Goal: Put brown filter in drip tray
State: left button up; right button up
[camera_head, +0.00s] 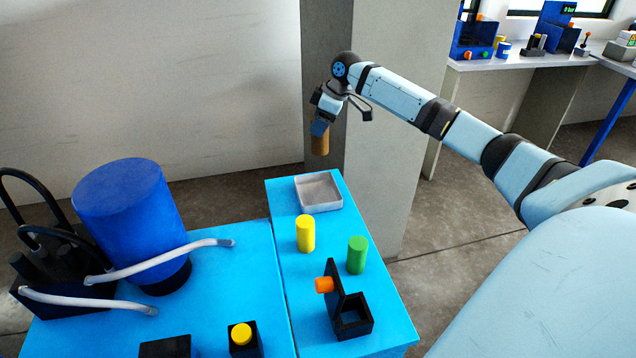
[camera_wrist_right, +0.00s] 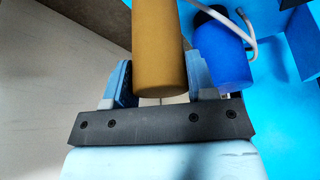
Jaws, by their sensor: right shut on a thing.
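The brown filter (camera_head: 320,145) is a small cylinder held upright below my right gripper (camera_head: 319,126), in the air beyond the far end of the blue table. In the right wrist view the brown filter (camera_wrist_right: 158,45) stands between the two blue fingers of my right gripper (camera_wrist_right: 160,85), which is shut on it. The drip tray (camera_head: 319,192) is a shallow square grey metal tray at the far end of the right blue table. It looks empty. The filter appears above and behind the tray. My left gripper is not in view.
A yellow cylinder (camera_head: 305,233) and a green cylinder (camera_head: 357,255) stand in front of the tray. A black holder with an orange knob (camera_head: 325,285) is nearer. A large blue tank (camera_head: 132,215) with grey hoses stands left. A grey pillar (camera_head: 385,120) rises behind the tray.

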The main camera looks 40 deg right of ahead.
notch_tip(320, 180, down, 19)
jog(key=shift+f+b, duration=0.2)
jog(key=shift+b, duration=0.25)
jog(key=shift+f, duration=0.1)
jog(key=o, duration=1)
jog(key=shift+c, duration=0.2)
jog(key=v, duration=1.2)
jog(key=shift+p, duration=0.3)
jog(key=shift+a, duration=0.15)
